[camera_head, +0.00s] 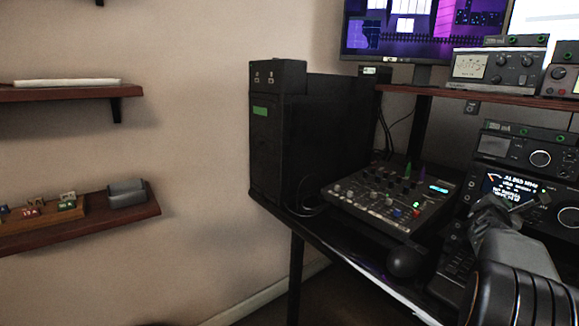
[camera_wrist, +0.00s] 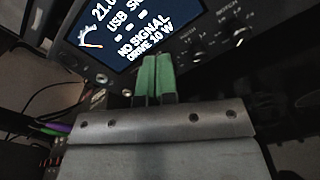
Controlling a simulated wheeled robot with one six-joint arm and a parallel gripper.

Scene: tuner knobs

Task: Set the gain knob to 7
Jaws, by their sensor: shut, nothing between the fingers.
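The radio (camera_head: 512,186) with a lit screen stands at the right of the desk in the head view. In the wrist view its screen (camera_wrist: 130,30) reads "NO SIGNAL" and "DRIVE 10 W". Small dark knobs with white marks sit right of the screen, one left knob (camera_wrist: 197,56) and one right knob (camera_wrist: 235,41). A label above the right one seems to read "NOTCH"; I cannot tell which knob is gain or its setting. My gripper (camera_wrist: 154,77) is shut and empty, its green-tipped fingers together in front of the panel below the screen. It hides part of the panel.
A mixer (camera_head: 385,200) with several knobs lies left of the radio, and a dark mouse (camera_head: 404,262) sits in front of it. A black computer tower (camera_head: 285,135) stands behind left. More units, one with a meter (camera_head: 487,68), stand on the upper shelf.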

